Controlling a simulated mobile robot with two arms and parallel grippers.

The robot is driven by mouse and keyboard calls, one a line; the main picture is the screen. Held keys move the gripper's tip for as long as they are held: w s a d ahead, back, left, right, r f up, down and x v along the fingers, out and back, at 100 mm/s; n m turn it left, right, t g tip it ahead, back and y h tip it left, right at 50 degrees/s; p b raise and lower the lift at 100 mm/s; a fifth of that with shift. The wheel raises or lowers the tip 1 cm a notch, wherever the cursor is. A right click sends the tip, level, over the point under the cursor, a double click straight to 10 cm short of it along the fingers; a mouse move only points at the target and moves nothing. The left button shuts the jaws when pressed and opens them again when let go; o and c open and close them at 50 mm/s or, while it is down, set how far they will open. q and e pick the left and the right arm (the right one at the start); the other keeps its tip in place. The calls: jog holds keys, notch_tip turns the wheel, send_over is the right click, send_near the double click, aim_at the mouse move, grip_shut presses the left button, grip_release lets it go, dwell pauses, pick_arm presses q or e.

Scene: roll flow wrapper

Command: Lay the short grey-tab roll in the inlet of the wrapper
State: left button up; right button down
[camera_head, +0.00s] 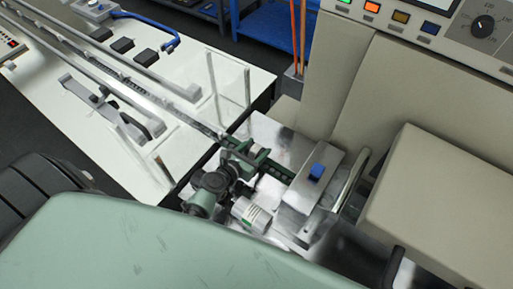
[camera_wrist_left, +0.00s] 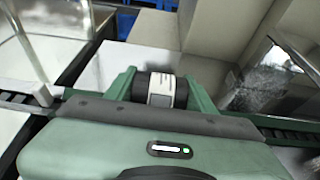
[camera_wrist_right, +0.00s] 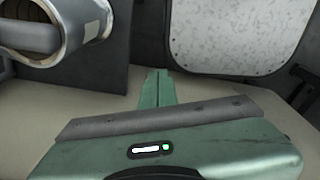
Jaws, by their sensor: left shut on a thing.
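My left gripper (camera_head: 256,156) is shut on a short roll (camera_head: 258,148), directly over the dark chain track at the wrapper's inlet (camera_head: 278,171). In the left wrist view the roll (camera_wrist_left: 161,90) is black with a white printed band and a grey patch facing the camera, held crosswise between the green fingers. The gap between roll and track cannot be judged. My right gripper (camera_wrist_right: 160,90) shows only in its own wrist view, with its fingers together and nothing between them.
A metal housing with a blue knob (camera_head: 316,173) stands over the track just right of the left gripper. A clear guard (camera_head: 228,85) stands behind. The white table (camera_head: 60,110) at left carries rails and fixtures. The beige wrapper body (camera_head: 445,190) fills the right.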

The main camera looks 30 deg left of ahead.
pick_arm(q)
jog(key=shift+f, duration=0.25)
pick_arm(e)
jog(key=shift+s+d+f, duration=0.3)
jog(key=shift+s, duration=0.15)
pick_arm(q)
jog(key=o, duration=1.6)
jog(key=shift+r, duration=0.1)
pick_arm(e)
jog(key=shift+r, duration=0.1)
